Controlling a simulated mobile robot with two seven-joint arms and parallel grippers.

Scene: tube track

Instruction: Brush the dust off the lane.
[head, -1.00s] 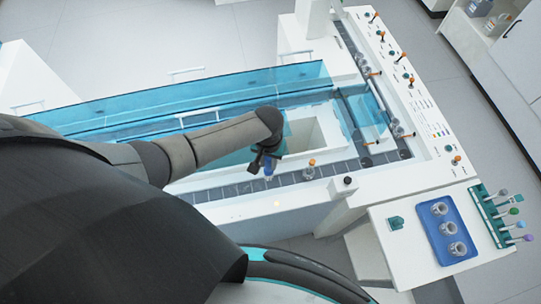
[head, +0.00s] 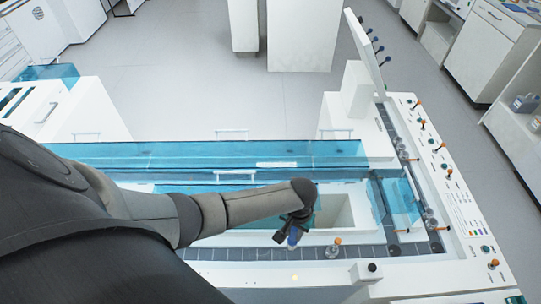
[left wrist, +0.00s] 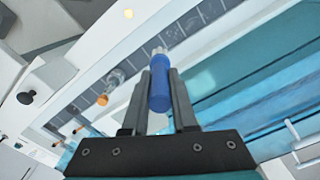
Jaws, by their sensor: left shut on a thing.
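The lane (head: 225,253) is a dark, segmented track along the front of the white machine. It also shows in the left wrist view (left wrist: 68,122). My left gripper (head: 292,232) is above the lane, beside the opening in the deck. It is shut on a blue-handled brush (left wrist: 159,92) with a pale tip, which points away from the gripper toward the lane side. In the head view only a bit of the blue handle shows. My right gripper is not in view.
An orange-capped tube in a clear holder (head: 333,249) stands on the lane just right of my left gripper. A blue transparent cover (head: 220,153) runs behind my arm. A black knob (head: 372,268) stands on the front edge. More capped tubes line the right-hand track.

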